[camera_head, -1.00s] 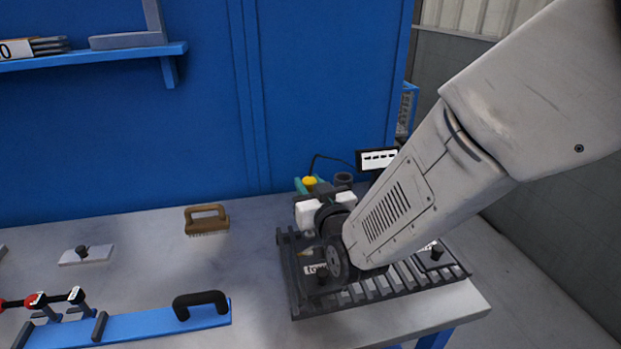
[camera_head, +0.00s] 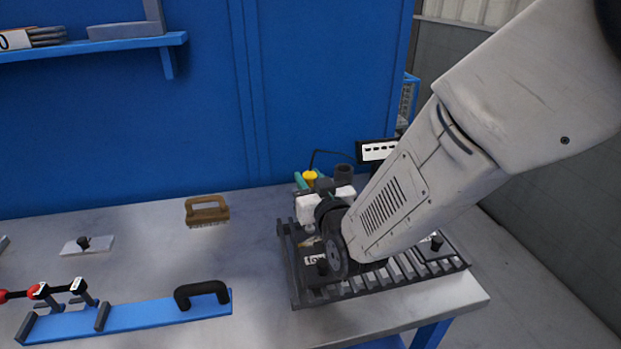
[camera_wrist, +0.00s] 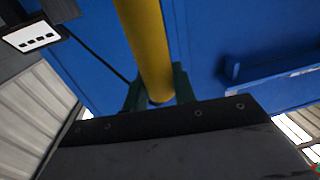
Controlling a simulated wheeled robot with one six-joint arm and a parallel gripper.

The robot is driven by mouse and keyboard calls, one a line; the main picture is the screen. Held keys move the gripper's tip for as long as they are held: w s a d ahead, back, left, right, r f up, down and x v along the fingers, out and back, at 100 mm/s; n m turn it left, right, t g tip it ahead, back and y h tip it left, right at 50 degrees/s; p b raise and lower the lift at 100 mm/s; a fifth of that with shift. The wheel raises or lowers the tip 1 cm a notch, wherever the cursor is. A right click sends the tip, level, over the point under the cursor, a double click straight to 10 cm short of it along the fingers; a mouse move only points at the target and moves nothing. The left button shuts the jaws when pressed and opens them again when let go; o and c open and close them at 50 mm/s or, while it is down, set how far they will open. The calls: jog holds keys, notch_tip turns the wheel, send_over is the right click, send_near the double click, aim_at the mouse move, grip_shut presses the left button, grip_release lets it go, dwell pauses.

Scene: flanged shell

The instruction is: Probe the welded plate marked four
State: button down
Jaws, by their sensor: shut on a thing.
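My gripper (camera_head: 306,182) is shut on a yellow-bodied probe (camera_head: 310,175) with a dark cable, above the back left of a dark slatted rack (camera_head: 400,281). In the wrist view the yellow body (camera_wrist: 146,45) stands between green fingers (camera_wrist: 158,88); the probe's tip is hidden there. A dark plate with a knob and a white label (camera_head: 315,260) lies at the rack's front left, partly behind my arm. Another knobbed plate (camera_head: 434,242) lies at its right end. The labels cannot be read fully, and the middle of the rack is hidden by my arm.
A meter with a dashed display (camera_head: 379,151) stands behind the rack. A brush (camera_head: 207,211), a small knobbed plate (camera_head: 87,245), a blue bar with a black handle (camera_head: 150,311) and a red-handled clamp (camera_head: 45,292) lie on the bench's left. Bench between brush and rack is clear.

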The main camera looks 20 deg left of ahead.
jog(key=shift+f, duration=0.4)
jog(key=shift+r, duration=0.1)
dwell(0.9)
